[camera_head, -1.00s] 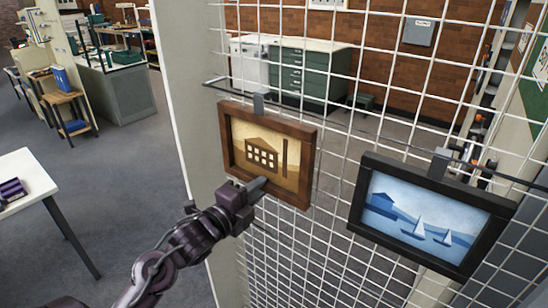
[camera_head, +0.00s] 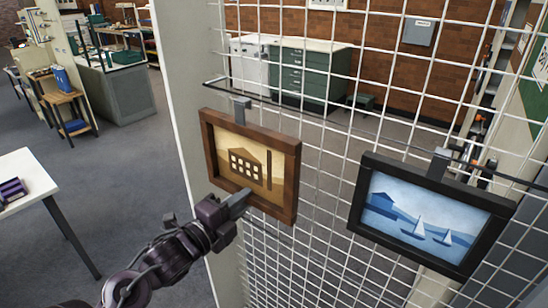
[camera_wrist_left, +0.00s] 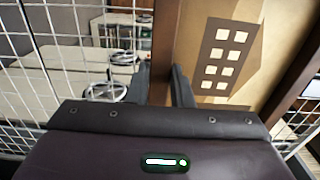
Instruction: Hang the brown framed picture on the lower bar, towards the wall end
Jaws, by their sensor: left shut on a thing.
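In the left wrist view the fingers (camera_wrist_left: 163,85) sit on either side of a brown frame edge (camera_wrist_left: 163,40). The picture hangs slightly tilted in the head view, in front of the white wire mesh. A thin dark bar (camera_head: 300,113) runs across the mesh. The hook's top is close to this bar near its left end; I cannot tell whether it touches. My right gripper is not in view.
A black framed sailboat picture (camera_head: 365,190) hangs by a grey hook (camera_head: 439,163) to the right, with a gap between the two. A pale wall panel (camera_head: 180,100) stands at the mesh's left edge. A white table (camera_head: 25,180) is at far left.

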